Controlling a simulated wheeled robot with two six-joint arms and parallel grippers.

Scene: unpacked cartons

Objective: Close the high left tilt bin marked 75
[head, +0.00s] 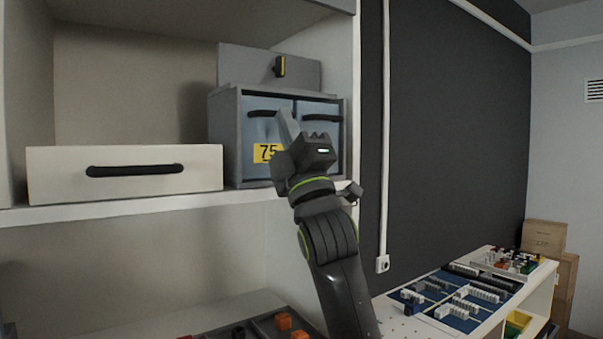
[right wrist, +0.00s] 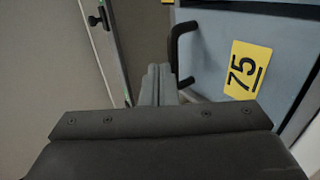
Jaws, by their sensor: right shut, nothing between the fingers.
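The tilt bin marked 75 (head: 262,132) is the left of two blue-grey bins in a grey cabinet (head: 228,140) on the high shelf. It has a black handle (head: 263,113) and a yellow 75 label, which also shows in the right wrist view (right wrist: 246,70). I cannot tell how far its front is tilted out. My right gripper (head: 286,122) is shut and empty, in front of the cabinet and overlapping the bin's right side in the head view. In the right wrist view its fingers (right wrist: 158,84) point beside the bin's handle (right wrist: 181,43); contact is unclear. My left gripper is out of view.
The right bin (head: 325,110) is partly hidden by my gripper. A white drawer box (head: 125,174) stands left of the cabinet, and a grey box with a black and yellow latch (head: 240,65) sits behind on top. A table (head: 400,325) with trays stands at lower right.

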